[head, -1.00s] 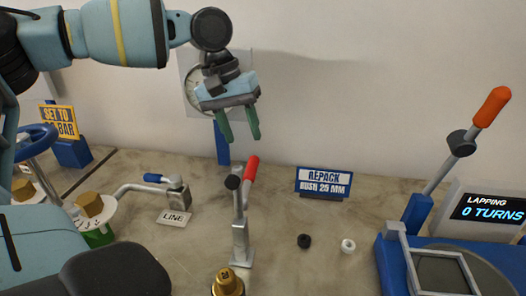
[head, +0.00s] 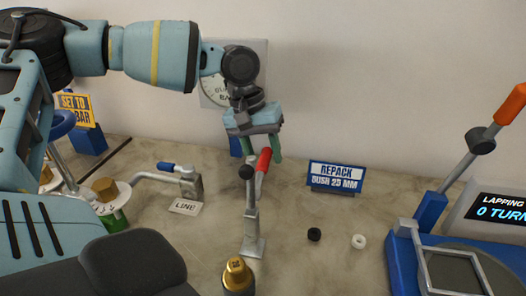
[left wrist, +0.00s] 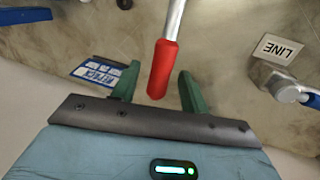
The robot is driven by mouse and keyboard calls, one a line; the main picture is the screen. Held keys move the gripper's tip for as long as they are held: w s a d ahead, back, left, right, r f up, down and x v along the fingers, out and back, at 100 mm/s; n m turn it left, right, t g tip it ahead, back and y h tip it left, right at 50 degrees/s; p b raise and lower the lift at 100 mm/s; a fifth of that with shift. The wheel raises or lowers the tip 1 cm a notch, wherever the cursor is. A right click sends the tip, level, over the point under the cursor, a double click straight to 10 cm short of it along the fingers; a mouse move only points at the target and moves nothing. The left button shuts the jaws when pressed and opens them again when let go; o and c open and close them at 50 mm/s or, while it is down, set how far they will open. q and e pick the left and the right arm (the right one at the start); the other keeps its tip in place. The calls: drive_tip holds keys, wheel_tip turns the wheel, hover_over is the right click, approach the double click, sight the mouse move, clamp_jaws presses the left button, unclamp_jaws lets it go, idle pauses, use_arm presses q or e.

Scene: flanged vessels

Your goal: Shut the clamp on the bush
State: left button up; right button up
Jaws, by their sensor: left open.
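The clamp (head: 252,222) stands upright on the bench, a grey metal post with a black knob and a red-gripped handle (head: 264,160) pointing up. The brass bush (head: 237,275) sits in front of the clamp at the bottom edge, its lower part cut off. My left gripper (head: 261,158) is open at the top of the red handle. In the left wrist view the red handle (left wrist: 162,68) lies between the two green fingers (left wrist: 157,90), with a gap on each side. My right gripper is not in view.
A REPACK BUSH 25 MM sign (head: 335,178) stands to the right, with a black ring (head: 314,234) and a white ring (head: 358,241) before it. A LINE valve with blue lever (head: 180,178) is at left. A blue lapping machine (head: 410,262) stands at right.

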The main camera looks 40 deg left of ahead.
use_arm(q)
clamp_jaws()
drive_tip(key=shift+r, duration=0.1)
